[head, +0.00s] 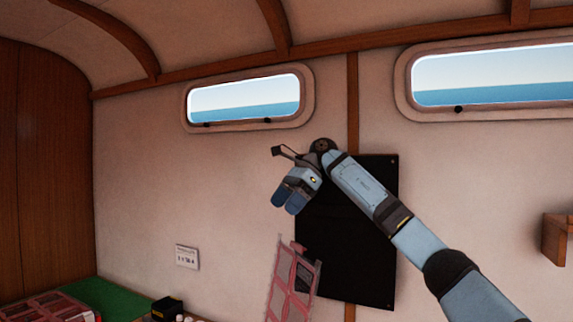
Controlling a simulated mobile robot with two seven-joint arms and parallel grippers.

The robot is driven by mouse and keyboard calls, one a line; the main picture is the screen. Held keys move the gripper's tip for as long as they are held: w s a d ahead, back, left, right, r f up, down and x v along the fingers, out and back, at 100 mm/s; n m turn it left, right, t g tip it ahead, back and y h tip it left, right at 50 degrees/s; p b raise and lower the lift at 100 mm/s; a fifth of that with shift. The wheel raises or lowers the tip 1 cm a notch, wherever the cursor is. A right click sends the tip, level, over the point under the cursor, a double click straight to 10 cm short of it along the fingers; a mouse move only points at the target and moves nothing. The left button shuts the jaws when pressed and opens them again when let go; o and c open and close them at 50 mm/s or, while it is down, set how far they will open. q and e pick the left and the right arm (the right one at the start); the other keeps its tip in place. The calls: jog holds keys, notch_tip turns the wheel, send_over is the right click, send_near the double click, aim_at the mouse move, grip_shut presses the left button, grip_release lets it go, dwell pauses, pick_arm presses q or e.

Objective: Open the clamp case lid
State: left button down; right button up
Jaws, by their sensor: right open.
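A pink-red panel with a lattice (288,290) stands steeply tilted at the bottom middle, cut off by the lower edge. It may be the clamp case lid, but I cannot tell for sure. A second red lattice-topped thing (45,307) lies at the lower left, also cut off. My right gripper (287,201) is open and empty, with its blue fingers pointing down. It is above the tilted panel in the picture and apart from it. My left gripper is not in view.
A black board (347,240) is on the wall behind my right arm. A green surface (112,297) and a small black box (167,309) are at the lower left. A white label (187,257) is on the wall. A wooden shelf (556,240) juts out at the right.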

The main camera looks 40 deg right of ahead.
notch_tip(320, 180, up, 10)
jog(key=p, duration=0.1)
dwell(0.7)
